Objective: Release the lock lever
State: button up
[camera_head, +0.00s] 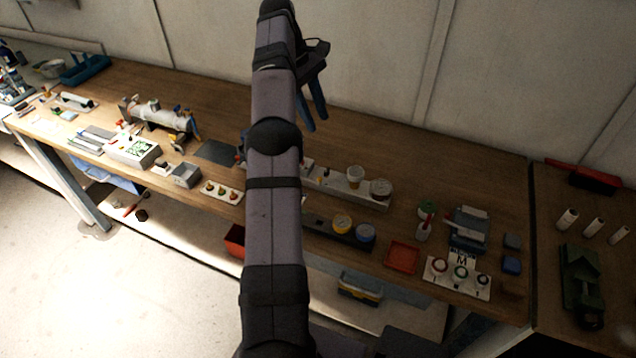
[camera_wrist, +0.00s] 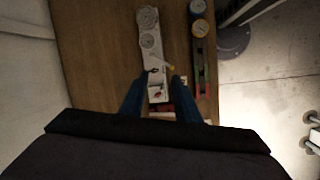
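My gripper (camera_head: 311,104) is raised above the back of the bench in the head view, its two blue fingers pointing down. In the wrist view the fingers of my gripper (camera_wrist: 159,98) stand apart with nothing held. A silver cylindrical apparatus (camera_head: 160,116) with blue and yellowish end parts lies on the left part of the bench; it may be the reactor. I cannot make out a lock lever for sure. A pale long block (camera_head: 340,186) with round-topped containers lies right of my arm; it also shows between and beyond the fingers in the wrist view (camera_wrist: 151,62).
A dark rail (camera_head: 325,229) with yellow-topped and blue-topped jars lies at the front edge. A red tray (camera_head: 402,257) and a white rack (camera_head: 456,278) stand further right. A white box (camera_head: 133,149) is left. My arm hides the bench middle. Bare wood lies along the back.

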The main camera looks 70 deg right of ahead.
jog(key=s+a+r+b, duration=0.2)
jog(key=a+b, duration=0.1)
jog(key=a, duration=0.2)
jog(key=n+t+h+b, duration=0.1)
jog(key=n+t+h, duration=0.15)
jog(key=n, duration=1.55)
send_near(319, 177)
jog(key=shift+w+a+f+g+h, duration=0.1)
jog(key=shift+f+g+h, duration=0.2)
jog(key=shift+f, duration=0.3)
jog(key=shift+p+x, duration=0.8)
jog(key=shift+x, duration=2.85)
jog(key=shift+c, duration=0.6)
grip_shut()
